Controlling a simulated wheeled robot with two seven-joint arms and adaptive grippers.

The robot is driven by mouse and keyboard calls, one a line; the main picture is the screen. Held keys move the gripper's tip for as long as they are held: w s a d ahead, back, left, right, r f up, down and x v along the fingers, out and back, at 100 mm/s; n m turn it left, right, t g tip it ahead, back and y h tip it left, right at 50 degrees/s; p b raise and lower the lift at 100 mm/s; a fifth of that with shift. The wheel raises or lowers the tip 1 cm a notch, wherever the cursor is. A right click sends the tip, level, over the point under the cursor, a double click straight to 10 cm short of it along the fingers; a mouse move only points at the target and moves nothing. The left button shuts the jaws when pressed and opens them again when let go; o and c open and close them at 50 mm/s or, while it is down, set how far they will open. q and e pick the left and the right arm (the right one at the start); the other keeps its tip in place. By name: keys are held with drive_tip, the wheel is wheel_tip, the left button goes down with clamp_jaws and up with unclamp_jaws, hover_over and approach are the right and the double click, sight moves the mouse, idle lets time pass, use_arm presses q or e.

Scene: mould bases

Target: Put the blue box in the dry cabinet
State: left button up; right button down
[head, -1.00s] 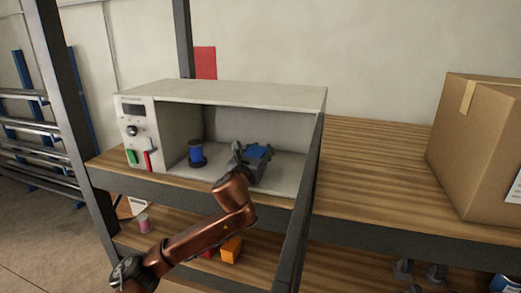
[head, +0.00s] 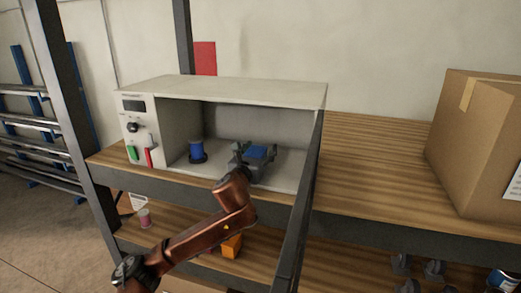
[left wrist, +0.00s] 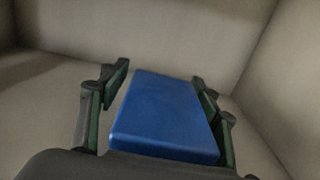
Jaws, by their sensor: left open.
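The dry cabinet (head: 225,88) is a white box with a control panel at its left side, standing on the wooden shelf with its front open. The blue box (head: 257,152) is inside it, right of the middle; in the left wrist view the blue box (left wrist: 168,115) lies between my fingers. My left gripper (head: 252,156) reaches into the cabinet around the box. Its green-padded fingers (left wrist: 160,92) are open, one at each side of the box, with a gap at least on the left. The box's underside is hidden. My right gripper is not in view.
A blue spool (head: 197,151) stands inside the cabinet, left of my gripper. The cabinet's side walls and the dark shelf post are close to my arm. A cardboard box (head: 470,140) stands at the right. An orange block (head: 232,246) is on the lower shelf.

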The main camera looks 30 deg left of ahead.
use_arm(q)
drive_tip(key=shift+s+r, duration=0.1)
drive_tip(key=b+v, duration=0.4)
drive_tip(key=v, duration=0.6)
drive_tip(key=shift+s+b, duration=0.25)
drive_tip(key=shift+b, duration=0.1)
drive_tip(key=shift+s+d, duration=0.1)
drive_tip(key=shift+s, duration=0.55)
